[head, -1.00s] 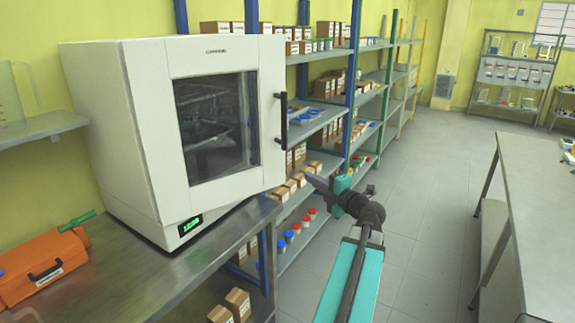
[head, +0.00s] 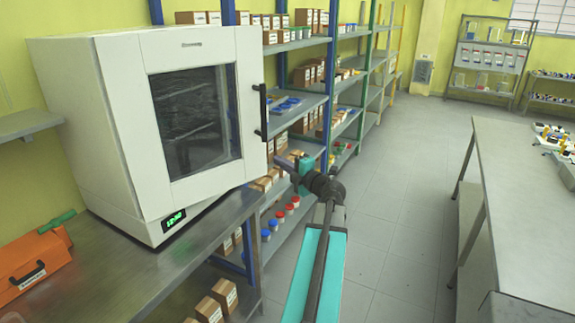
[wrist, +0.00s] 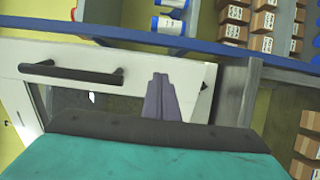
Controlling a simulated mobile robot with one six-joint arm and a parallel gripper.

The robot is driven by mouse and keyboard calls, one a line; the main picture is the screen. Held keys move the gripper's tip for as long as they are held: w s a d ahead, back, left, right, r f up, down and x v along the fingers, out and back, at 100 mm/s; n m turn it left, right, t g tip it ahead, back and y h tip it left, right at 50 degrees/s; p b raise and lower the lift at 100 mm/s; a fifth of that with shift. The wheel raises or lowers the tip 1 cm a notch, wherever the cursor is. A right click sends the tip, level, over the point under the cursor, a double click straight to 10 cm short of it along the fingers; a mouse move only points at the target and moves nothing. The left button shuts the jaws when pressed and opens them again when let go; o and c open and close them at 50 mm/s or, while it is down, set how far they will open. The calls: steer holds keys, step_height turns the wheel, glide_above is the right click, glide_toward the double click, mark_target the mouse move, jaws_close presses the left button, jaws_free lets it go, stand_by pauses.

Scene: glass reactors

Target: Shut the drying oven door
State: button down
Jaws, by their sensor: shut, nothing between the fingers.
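The drying oven (head: 70,110) is a white cabinet on a steel bench at the left of the head view. Its door (head: 200,184) has a dark window and a black upright handle (head: 262,112) near its right edge. The door looks slightly ajar, with a dark wedge below its lower right. My gripper (head: 281,160) is shut and empty, just right of the door's lower right corner. In the wrist view, its purple fingers (wrist: 160,90) overlap the white door panel (wrist: 135,60), with the handle (wrist: 70,73) to their left. I cannot tell whether they touch the door.
Steel shelves (head: 300,100) with boxes and jars stand right behind the oven. An orange case (head: 35,268) lies on the bench (head: 130,285) at the left. Another table (head: 510,210) stands at the right. The floor aisle (head: 395,210) between is clear.

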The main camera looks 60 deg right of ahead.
mark_target(263, 152)
steer(key=shift+p+x, duration=1.15)
steer(key=shift+x, duration=2.4)
steer(key=shift+w, duration=0.1)
